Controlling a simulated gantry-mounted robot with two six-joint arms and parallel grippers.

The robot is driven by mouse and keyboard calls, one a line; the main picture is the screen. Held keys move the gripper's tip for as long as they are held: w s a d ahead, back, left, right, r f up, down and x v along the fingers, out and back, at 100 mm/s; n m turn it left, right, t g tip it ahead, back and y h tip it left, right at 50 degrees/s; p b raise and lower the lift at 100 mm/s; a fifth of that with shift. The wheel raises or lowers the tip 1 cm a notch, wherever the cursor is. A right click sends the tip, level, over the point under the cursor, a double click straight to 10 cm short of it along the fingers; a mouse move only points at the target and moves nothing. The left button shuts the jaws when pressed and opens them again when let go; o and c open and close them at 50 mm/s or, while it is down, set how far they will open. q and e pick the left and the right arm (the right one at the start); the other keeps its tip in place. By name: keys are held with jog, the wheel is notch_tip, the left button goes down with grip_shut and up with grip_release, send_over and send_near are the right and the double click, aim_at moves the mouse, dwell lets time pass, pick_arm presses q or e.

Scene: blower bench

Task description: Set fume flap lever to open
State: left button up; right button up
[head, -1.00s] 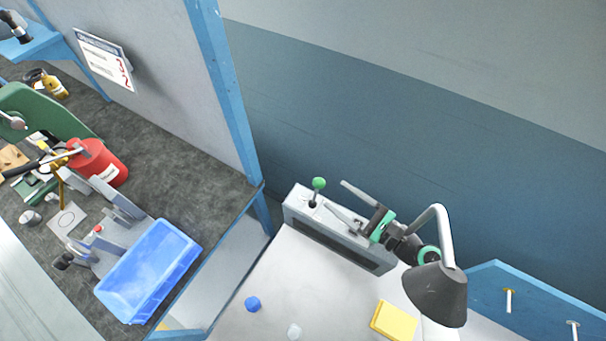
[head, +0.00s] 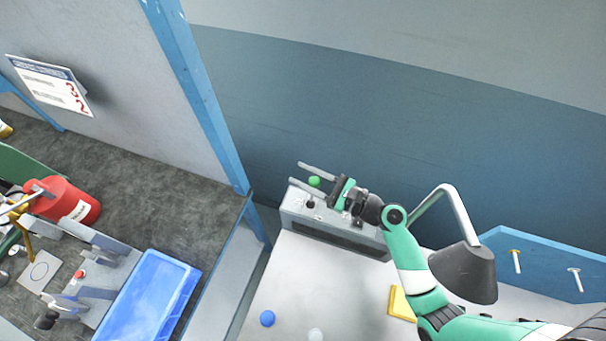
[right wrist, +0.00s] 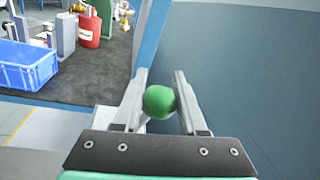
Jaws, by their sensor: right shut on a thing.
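The fume flap lever has a round green knob (head: 314,181) on a short stem. It rises from the left part of a grey control box (head: 297,214) at the back of the light bench. My right gripper (head: 306,182) reaches in from the right, with its fingers on either side of the knob. In the right wrist view the green knob (right wrist: 159,101) sits between the two fingers (right wrist: 160,76), and the gripper is shut on it. The stem is mostly hidden there. My left gripper is not in view.
A grey lamp (head: 464,272) stands right of the box, close to my right arm. A blue knob-like piece (head: 267,318) and yellow block (head: 398,304) lie on the light bench.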

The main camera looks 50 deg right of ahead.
grip_shut()
dwell(1.0)
